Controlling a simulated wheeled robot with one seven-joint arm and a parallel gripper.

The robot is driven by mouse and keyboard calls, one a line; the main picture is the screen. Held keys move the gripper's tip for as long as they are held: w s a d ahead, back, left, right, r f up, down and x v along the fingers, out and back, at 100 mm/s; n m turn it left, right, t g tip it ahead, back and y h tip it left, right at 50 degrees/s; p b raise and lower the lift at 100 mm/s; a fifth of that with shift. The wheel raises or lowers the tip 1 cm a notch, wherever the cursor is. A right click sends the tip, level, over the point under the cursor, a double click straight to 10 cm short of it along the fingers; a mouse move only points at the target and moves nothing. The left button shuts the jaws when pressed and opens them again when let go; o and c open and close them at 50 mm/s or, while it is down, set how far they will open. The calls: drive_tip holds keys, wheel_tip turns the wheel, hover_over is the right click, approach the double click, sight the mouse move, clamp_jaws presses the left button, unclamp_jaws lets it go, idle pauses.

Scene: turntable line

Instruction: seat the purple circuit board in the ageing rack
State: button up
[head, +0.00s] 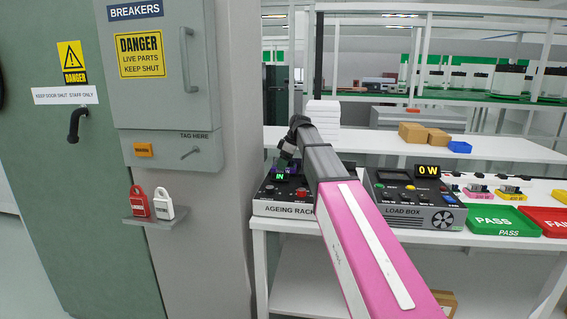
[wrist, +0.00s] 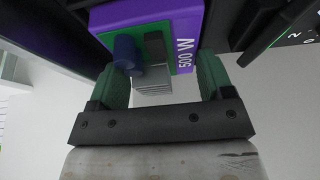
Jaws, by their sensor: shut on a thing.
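The purple circuit board (wrist: 188,25) fills the upper middle of the wrist view. It has a purple edge marked 500 W, a green face, a blue cylinder and a grey metal block. My gripper (wrist: 163,82) has its green fingers on either side of the board's parts, shut on it. In the head view my gripper (head: 286,156) is over the ageing rack (head: 284,210), a low box with a green-lit display. Only a bit of purple shows there, behind the display. Dark rack parts flank the board in the wrist view. How deep it sits in the rack is hidden.
The load box (head: 412,205) stands right of the rack, behind my pink arm. Green PASS (head: 503,221) and red FAIL (head: 548,220) trays lie further right. A breaker cabinet (head: 165,80) and a shelf with red and white padlocks (head: 153,220) are at the left.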

idle(0.3)
drive_tip(key=o, duration=1.1)
drive_tip(key=shift+c, duration=0.2)
